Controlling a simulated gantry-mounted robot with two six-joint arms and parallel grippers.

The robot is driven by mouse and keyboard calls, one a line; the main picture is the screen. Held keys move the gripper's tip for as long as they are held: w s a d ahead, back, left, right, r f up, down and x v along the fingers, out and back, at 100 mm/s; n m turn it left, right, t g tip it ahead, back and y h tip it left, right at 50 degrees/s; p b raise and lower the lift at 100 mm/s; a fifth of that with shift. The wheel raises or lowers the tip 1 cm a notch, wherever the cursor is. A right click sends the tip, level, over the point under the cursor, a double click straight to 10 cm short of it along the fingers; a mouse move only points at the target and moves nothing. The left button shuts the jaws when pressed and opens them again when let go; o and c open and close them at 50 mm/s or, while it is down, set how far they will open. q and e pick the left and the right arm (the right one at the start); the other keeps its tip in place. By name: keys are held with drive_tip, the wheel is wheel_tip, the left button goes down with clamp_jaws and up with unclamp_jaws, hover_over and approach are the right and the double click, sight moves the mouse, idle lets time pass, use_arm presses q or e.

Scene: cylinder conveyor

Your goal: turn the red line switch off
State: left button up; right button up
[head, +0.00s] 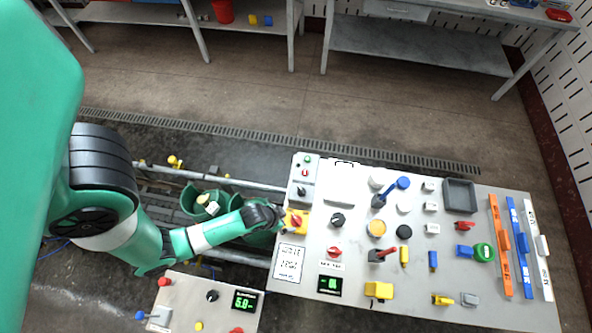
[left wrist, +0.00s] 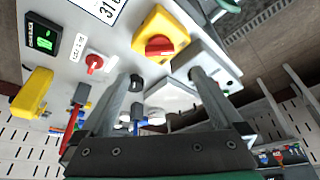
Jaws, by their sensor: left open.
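A red rotary switch (head: 295,221) on a yellow plate sits at the left edge of the white panel. In the left wrist view the same red switch (left wrist: 159,46) shows beyond the fingertips, on its yellow box (left wrist: 150,25). My left gripper (head: 280,217) is beside the switch, close to it at its left. In the left wrist view its two fingers (left wrist: 167,80) are spread apart with nothing between them, and the switch appears clear of both. My right gripper is in neither view.
The white panel (head: 345,290) carries a black knob (head: 337,219), another red knob (head: 334,252), a green display (head: 329,284), levers and sliders. A smaller panel (head: 188,285) stands at the lower left. Green bins (head: 190,200) stand behind my left forearm.

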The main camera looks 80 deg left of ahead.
use_arm(q)
drive_tip(key=b, duration=0.5)
hover_over(296, 220)
drive_tip(key=s+d, duration=0.1)
drive_tip(key=s, duration=0.2)
drive_tip(key=f, duration=0.6)
drive_tip(key=shift+w, duration=0.2)
drive_tip(key=b+x, duration=0.2)
drive_tip(key=x, duration=0.3)
drive_tip(key=shift+w+a+f, duration=0.1)
drive_tip(key=shift+w+a, duration=0.05)
drive_tip(key=shift+w, duration=0.15)
drive_tip(key=c, duration=1.3)
